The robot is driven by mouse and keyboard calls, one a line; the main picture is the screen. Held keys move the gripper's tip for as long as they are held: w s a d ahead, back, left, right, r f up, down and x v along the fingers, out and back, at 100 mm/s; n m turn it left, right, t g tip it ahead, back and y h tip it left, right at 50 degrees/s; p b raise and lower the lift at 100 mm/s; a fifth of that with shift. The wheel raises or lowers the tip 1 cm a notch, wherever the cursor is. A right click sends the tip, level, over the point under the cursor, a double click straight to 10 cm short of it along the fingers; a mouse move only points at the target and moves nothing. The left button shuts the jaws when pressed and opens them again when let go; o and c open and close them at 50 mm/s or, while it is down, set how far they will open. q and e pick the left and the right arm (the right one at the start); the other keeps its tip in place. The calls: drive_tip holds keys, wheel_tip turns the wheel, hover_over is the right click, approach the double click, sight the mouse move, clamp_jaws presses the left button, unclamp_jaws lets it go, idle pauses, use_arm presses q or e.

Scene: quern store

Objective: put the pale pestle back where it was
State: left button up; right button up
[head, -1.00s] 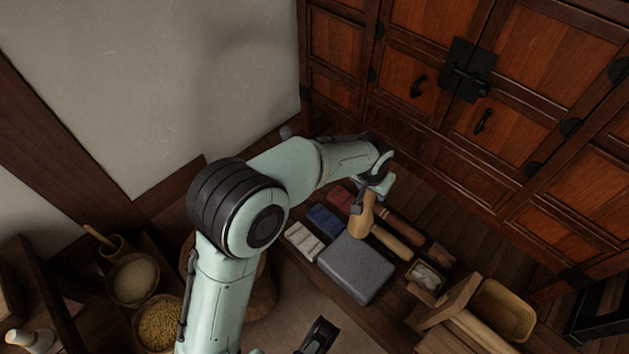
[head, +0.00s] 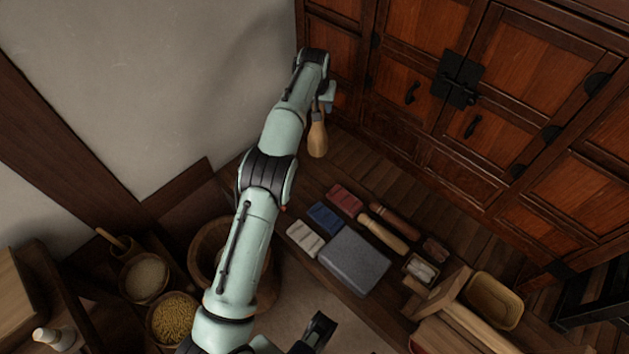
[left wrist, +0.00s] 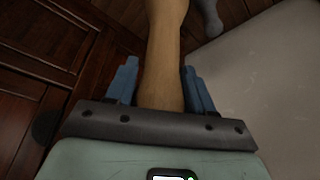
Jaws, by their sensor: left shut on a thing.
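My left gripper (head: 326,98) is shut on a tan wooden pestle (head: 317,138), held hanging in the air near the wall and the cabinet's left end. In the left wrist view the pestle (left wrist: 163,62) stands between the blue fingers (left wrist: 162,88), its far end cut off by the picture's top edge. Another pale wooden pestle-like piece (head: 382,235) lies on the low bench, beside a dark red-brown one (head: 395,214). A large wooden mortar (head: 207,250) stands on the floor, partly hidden by my left arm. My right gripper is not in view.
The bench also holds a grey stone block (head: 354,262) and red (head: 345,198), blue (head: 325,217) and white (head: 304,238) folded cloths. A small box (head: 420,270) and a basket (head: 495,300) are at right. Grain bowls (head: 173,318) stand at left. A tall cabinet (head: 480,130) borders the back.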

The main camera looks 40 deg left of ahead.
sight(315, 133)
use_arm(q)
drive_tip(key=shift+a+r, duration=0.15)
drive_tip(key=shift+a, duration=0.25)
drive_tip(key=shift+a+f, duration=0.15)
drive_tip(key=shift+f, duration=0.1)
wheel_tip(315, 133, down, 12)
drive_tip(key=b, duration=0.3)
drive_tip(key=shift+f+b, duration=0.25)
drive_tip(key=shift+b, duration=0.15)
wheel_tip(315, 133, down, 6)
drive_tip(key=shift+f+b, duration=0.15)
drive_tip(key=shift+b, duration=0.35)
drive_tip(key=shift+f, duration=0.25)
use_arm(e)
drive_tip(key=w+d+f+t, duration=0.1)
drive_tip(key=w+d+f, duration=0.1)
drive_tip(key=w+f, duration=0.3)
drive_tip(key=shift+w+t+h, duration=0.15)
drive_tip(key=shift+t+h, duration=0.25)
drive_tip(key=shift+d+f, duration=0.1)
